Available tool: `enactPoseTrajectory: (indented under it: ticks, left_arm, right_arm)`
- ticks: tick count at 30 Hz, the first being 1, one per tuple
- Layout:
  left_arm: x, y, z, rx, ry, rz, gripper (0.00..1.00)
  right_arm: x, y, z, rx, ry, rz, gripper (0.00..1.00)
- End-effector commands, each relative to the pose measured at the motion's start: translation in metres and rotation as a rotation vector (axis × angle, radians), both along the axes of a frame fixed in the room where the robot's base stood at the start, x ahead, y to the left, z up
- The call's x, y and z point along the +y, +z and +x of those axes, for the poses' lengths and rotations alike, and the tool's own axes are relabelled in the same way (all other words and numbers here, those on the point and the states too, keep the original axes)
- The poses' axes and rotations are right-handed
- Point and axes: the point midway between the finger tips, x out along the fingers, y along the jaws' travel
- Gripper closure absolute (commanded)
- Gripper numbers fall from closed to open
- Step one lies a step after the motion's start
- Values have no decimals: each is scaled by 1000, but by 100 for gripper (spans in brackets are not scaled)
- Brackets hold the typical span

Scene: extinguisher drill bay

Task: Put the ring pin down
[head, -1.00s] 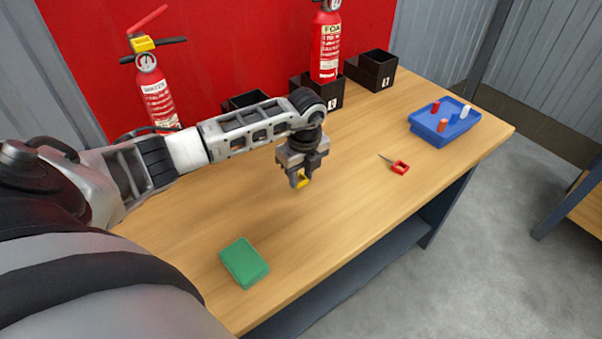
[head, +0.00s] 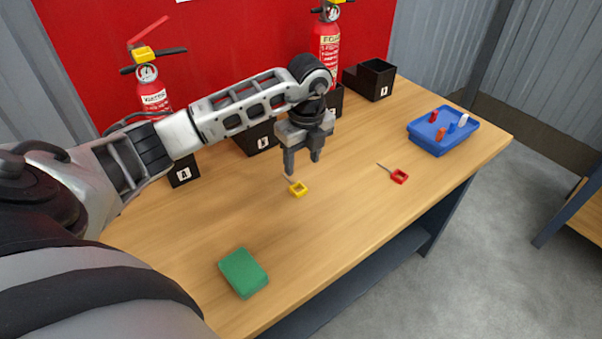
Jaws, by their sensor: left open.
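A yellow ring pin (head: 298,188) lies on the wooden table (head: 330,225), its thin shaft pointing up and left. My left gripper (head: 303,168) is open and empty just above and behind the yellow pin, apart from it. A second ring pin, with a red ring (head: 399,176), lies on the table to the right. My right gripper is not in view.
A green block (head: 243,272) lies at the front left. A blue tray (head: 440,142) with several small coloured pieces stands at the right. Black boxes (head: 376,79) and two red extinguishers (head: 327,45) stand along the back. The middle front of the table is clear.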

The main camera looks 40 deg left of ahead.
Motion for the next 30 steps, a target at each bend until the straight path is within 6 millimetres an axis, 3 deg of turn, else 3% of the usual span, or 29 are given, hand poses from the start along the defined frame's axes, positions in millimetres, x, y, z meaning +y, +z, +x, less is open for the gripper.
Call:
enactPoseTrajectory:
  ticks: [3, 9, 26, 29, 30]
  left_arm:
    - [-1, 20, 0, -4, 0, 1, 49]
    - [-2, 33, -1, 0, 0, 1, 49]
    - [-4, 33, -1, 1, -3, -4, 49]
    - [-19, 26, -3, 5, -50, -60, 49]
    - [-32, 21, -5, 7, -90, -109, 49]
  right_arm:
    - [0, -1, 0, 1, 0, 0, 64]
    - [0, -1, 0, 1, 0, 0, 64]
    - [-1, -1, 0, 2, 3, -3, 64]
    - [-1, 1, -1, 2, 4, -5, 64]
    - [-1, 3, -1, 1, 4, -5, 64]
